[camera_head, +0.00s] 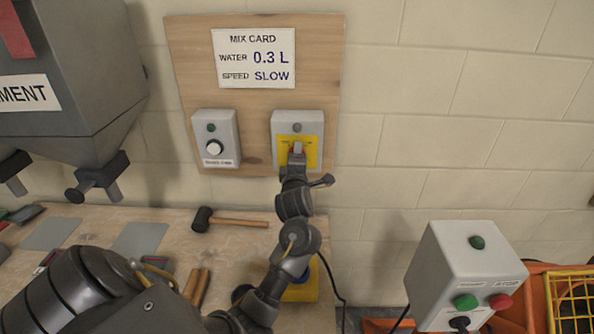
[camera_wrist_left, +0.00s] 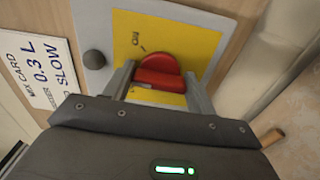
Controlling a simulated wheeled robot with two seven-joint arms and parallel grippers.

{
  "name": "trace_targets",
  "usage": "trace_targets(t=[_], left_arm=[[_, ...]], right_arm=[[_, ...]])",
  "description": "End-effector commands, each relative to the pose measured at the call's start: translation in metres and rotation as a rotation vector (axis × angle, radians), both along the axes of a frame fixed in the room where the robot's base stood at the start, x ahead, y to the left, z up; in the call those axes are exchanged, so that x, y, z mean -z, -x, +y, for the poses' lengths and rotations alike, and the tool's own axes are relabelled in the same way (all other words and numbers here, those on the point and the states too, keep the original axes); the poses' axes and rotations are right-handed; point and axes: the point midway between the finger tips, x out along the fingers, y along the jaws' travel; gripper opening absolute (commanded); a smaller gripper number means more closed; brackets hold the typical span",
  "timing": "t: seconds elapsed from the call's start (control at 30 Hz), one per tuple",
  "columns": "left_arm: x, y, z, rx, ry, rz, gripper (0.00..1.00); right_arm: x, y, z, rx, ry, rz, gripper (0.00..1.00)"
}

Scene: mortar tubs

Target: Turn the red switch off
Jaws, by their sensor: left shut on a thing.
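The red switch (camera_wrist_left: 158,72) is a red rotary knob on a yellow plate (camera_wrist_left: 187,43), mounted on a grey box (camera_head: 297,117) on the wooden wall board. My left gripper (camera_head: 297,152) reaches up to the box and is shut on the red switch. In the left wrist view one finger of my left gripper (camera_wrist_left: 158,82) stands on each side of the knob. In the head view the gripper covers most of the knob. A round grey lamp (camera_wrist_left: 93,59) on the box looks unlit. My right gripper is not in view.
A mix card (camera_head: 254,57) is above. A hammer (camera_head: 229,220) lies on the bench. A control box (camera_head: 466,270) with green and red buttons stands at the right.

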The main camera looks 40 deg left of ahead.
Motion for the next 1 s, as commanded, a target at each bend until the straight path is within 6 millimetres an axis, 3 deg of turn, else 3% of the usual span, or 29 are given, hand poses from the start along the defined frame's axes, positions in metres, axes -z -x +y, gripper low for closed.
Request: trace_targets(t=[0.03,0.5,1.0], left_arm=[[0.007,0.0,-0.001,0.0,0.04,-0.032,0.34],[0.005,-0.001,-0.001,0.002,0.389,-0.296,0.34],[0.001,0.0,-0.001,0.002,0.625,-0.474,0.34]], right_arm=[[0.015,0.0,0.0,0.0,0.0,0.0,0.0],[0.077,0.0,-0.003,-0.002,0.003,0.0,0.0],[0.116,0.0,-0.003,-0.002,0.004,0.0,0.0]])
